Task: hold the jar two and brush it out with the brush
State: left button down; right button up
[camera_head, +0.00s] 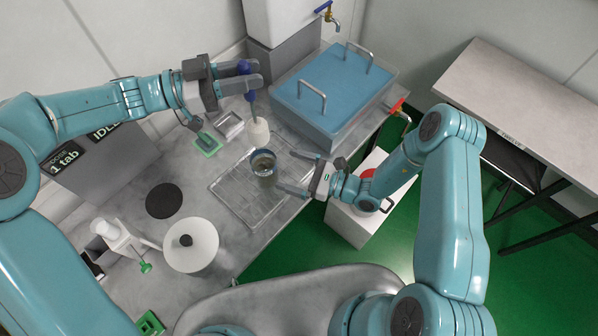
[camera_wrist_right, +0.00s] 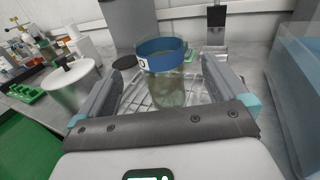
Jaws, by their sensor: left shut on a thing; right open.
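The jar (camera_head: 264,170) is clear glass with a blue band at its rim and stands on a wire rack (camera_head: 234,190). In the right wrist view the jar (camera_wrist_right: 166,80) is upright with a white label at its band. My right gripper (camera_head: 287,170) is open, its fingertips just right of the jar and pointing at it. My left gripper (camera_head: 255,75) is shut on the blue handle of the brush (camera_head: 257,131), whose pale head hangs down behind the jar, apart from the jar mouth. The jar's number cannot be read.
A blue-lidded tub (camera_head: 335,85) stands behind and right. A white lidded pot (camera_head: 190,245) and a black disc (camera_head: 164,200) are left of the rack. A green-edged tray (camera_head: 207,143) lies behind it. The counter's front edge is close to the right gripper.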

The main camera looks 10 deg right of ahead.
aim_at(253, 159)
jog(key=x, duration=0.9)
jog(key=shift+a, duration=0.25)
pick_arm(q)
jog(key=shift+w+f, duration=0.1)
jog(key=shift+w, duration=0.15)
pick_arm(e)
jog(key=shift+w+a+f, duration=0.1)
jog(key=shift+w+a, duration=0.25)
pick_arm(q)
jog(key=shift+s, duration=0.15)
pick_arm(e)
jog(key=shift+s, duration=0.1)
jog(key=c, duration=1.2)
pick_arm(q)
notch_tip(253, 159, down, 5)
jog(key=shift+a, duration=0.15)
pick_arm(e)
jog(key=shift+o, duration=0.2)
